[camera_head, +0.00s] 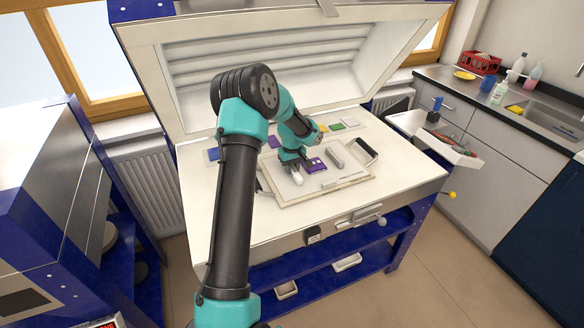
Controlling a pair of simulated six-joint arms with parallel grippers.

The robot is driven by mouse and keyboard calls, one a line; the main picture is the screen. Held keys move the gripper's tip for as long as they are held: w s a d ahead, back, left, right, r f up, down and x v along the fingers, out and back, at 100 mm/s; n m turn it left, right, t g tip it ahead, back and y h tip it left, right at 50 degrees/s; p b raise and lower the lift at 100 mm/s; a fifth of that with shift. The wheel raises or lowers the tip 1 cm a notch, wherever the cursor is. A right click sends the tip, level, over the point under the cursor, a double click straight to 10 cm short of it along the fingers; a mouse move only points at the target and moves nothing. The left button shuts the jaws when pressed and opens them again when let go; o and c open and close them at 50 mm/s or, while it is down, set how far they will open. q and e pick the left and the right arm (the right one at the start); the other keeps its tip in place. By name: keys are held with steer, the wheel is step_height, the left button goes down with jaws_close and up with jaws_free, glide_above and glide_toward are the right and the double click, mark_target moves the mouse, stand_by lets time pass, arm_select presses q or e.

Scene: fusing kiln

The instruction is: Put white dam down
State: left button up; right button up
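A white kiln shelf (350,182) lies on the light kiln bed. My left gripper (296,170) reaches down over the left part of this shelf. It appears shut on a small white dam (297,179), which shows at its fingertips. The fingers are small and dark here, and I cannot tell whether the dam touches the shelf. A purple glass piece (315,165) lies just right of the gripper. A pale grey bar (334,157) lies further right on the shelf, and a thin pale bar (343,181) is near its front edge. My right gripper is not in view.
The kiln lid (270,62) stands open behind. Coloured glass squares, one green (337,126), lie along the back of the bed. A black-sided holder (364,152) stands right of the shelf. The bed's front right is clear.

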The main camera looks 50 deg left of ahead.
arm_select(q)
steer(key=o, duration=0.4)
steer(key=shift+r, duration=0.15)
step_height(320, 180, up, 12)
stand_by(0.6)
stand_by(0.3)
